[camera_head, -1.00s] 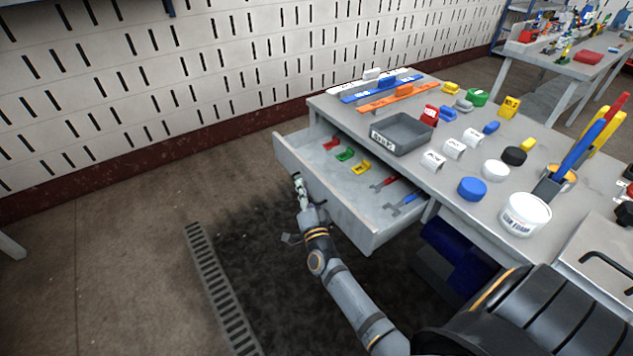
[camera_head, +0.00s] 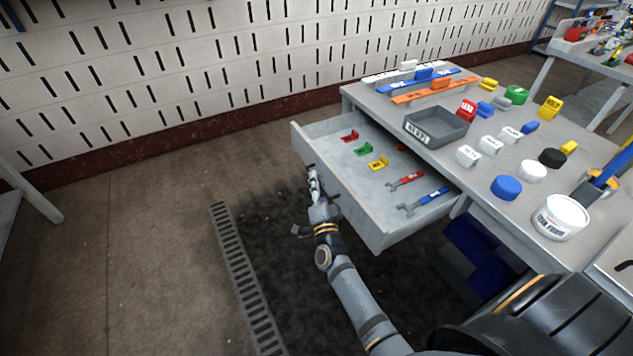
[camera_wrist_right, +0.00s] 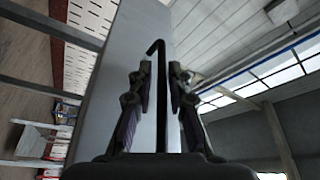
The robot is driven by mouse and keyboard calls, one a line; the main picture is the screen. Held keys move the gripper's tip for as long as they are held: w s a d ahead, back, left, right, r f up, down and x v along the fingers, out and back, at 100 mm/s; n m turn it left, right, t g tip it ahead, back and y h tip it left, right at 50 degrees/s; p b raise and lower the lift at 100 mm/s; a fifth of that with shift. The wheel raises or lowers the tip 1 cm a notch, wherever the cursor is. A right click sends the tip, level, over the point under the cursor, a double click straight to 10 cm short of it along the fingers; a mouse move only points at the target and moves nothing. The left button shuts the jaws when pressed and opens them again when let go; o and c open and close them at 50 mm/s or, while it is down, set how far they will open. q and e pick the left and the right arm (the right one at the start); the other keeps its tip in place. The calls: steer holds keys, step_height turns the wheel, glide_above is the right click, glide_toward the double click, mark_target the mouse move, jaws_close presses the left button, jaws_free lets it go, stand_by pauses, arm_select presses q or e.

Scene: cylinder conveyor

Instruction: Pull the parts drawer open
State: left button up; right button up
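The parts drawer (camera_head: 347,205) stands well out from the workbench in the head view, its inside showing from above. My right gripper (camera_head: 312,178) is at the outer face of the drawer front, near its middle. In the right wrist view, the two fingers of my right gripper (camera_wrist_right: 160,90) lie close on either side of the dark, hooked drawer handle (camera_wrist_right: 161,105), with the grey drawer front (camera_wrist_right: 125,70) behind. In the head view the handle is hidden by the gripper. My left gripper is in neither view.
Red, green and yellow clips and two wrenches lie in the drawer. On the workbench (camera_head: 455,165) are a grey tray (camera_head: 436,127), a white tub (camera_head: 560,218) and several caps and labelled blocks. The floor left of the drawer is clear, with a drain grate (camera_head: 245,280).

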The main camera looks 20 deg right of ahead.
steer(key=shift+s+a+f, duration=0.1)
steer(key=shift+s, duration=0.3)
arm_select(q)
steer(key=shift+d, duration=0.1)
arm_select(e)
steer(key=v, duration=0.6)
steer(key=shift+s, duration=0.3)
steer(key=shift+a, duration=0.1)
